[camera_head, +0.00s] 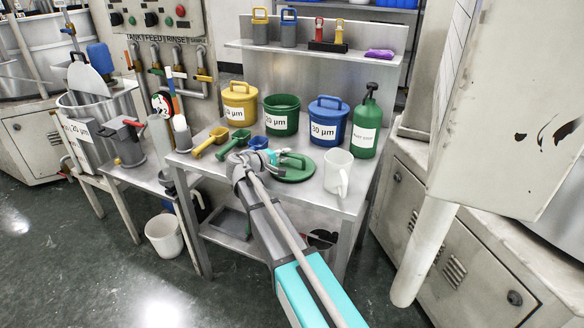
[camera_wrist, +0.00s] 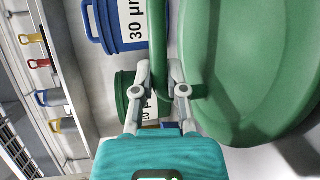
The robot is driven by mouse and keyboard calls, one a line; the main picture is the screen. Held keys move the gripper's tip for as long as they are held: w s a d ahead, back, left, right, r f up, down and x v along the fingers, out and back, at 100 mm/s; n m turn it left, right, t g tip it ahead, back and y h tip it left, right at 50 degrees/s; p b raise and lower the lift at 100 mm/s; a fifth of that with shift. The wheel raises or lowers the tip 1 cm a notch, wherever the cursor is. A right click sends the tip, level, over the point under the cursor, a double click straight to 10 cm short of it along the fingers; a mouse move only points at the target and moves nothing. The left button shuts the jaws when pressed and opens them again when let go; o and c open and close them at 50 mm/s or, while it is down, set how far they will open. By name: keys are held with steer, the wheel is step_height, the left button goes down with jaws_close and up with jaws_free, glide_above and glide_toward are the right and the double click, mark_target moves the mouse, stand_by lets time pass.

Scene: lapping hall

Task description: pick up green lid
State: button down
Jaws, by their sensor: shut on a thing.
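The green lid (camera_head: 297,175) is a round disc with a raised bar handle, at the front middle of the steel table in the head view. In the wrist view the lid (camera_wrist: 250,70) fills the right side, and its handle (camera_wrist: 172,30) runs down between my fingers. My gripper (camera_head: 270,159) is at the lid's left side, shut on the handle; the wrist view shows my gripper (camera_wrist: 163,78) there too. I cannot tell whether the lid touches the table. The green tub (camera_head: 281,116) stands behind, open on top.
A yellow tub (camera_head: 239,104) and a blue tub (camera_head: 327,123), both lidded, flank the green tub. A green bottle (camera_head: 366,125) stands right. A white jug (camera_head: 337,172) is close to the lid's right. Yellow (camera_head: 205,147), green and blue scoops lie left. The table's front edge is near.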

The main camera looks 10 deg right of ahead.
steer(key=shift+r, duration=0.1)
stand_by(0.3)
step_height(320, 180, up, 18)
steer(key=p, duration=1.8)
